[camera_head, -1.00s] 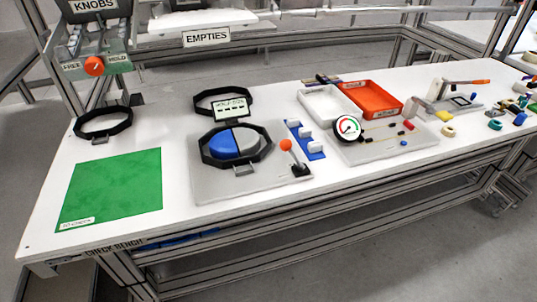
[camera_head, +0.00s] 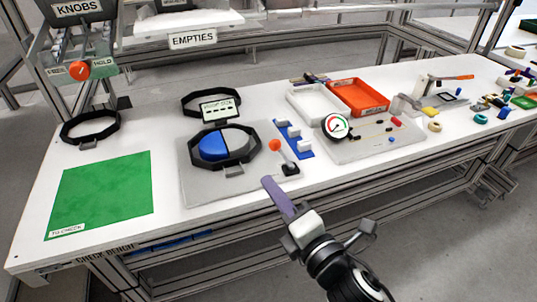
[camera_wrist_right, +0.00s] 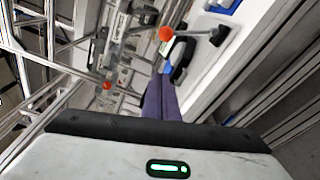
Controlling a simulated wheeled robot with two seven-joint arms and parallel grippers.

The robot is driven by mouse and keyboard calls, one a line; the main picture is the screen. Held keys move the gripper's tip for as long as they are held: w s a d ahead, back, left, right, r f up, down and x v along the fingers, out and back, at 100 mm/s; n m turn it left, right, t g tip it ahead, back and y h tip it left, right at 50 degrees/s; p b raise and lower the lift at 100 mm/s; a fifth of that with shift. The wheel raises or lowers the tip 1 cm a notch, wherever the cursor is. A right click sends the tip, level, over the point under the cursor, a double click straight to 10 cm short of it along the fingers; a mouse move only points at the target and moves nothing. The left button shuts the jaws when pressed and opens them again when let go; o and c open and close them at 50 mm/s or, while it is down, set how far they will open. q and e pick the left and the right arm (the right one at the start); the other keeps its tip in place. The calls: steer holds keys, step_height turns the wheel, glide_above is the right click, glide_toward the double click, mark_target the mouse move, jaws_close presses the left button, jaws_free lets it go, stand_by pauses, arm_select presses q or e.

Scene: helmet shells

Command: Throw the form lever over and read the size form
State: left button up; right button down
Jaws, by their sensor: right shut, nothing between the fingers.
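The form lever has an orange ball (camera_head: 274,145) on a thin stem, leaning up and left from a dark base at the right end of the grey plate (camera_head: 197,192). The size form (camera_head: 214,147), part blue and part grey, sits inside a black octagonal ring (camera_head: 251,158) on that plate. A small display (camera_head: 216,111) stands behind it; its text is too small to read. My right gripper (camera_head: 268,183) is shut and empty, its purple fingers just in front of the lever, apart from it. The right wrist view shows the fingers (camera_wrist_right: 160,98) and the orange ball (camera_wrist_right: 166,34). My left gripper is not in view.
A blue strip with white blocks (camera_head: 294,139) lies right of the lever. A gauge (camera_head: 336,126), white tray (camera_head: 291,100) and orange tray (camera_head: 385,106) are further right. A green mat (camera_head: 100,195) and a black ring (camera_head: 88,128) are at left.

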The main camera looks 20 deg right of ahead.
mark_target(281, 154)
steer(key=w, duration=0.3)
steer(key=w+a, duration=0.1)
steer(key=w, duration=0.5)
steer(key=shift+w+a+f+p, duration=0.2)
steer(key=shift+w+a+p, duration=0.05)
steer(key=shift+a+p, duration=0.05)
arm_select(q)
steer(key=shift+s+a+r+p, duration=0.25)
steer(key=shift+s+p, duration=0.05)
steer(key=shift+p, duration=0.2)
arm_select(e)
steer(key=d, duration=0.2)
steer(key=d+r, duration=0.1)
steer(key=shift+s+d, duration=0.15)
steer(key=shift+d, duration=0.2)
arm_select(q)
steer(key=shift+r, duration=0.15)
arm_select(e)
steer(key=shift+d, duration=0.1)
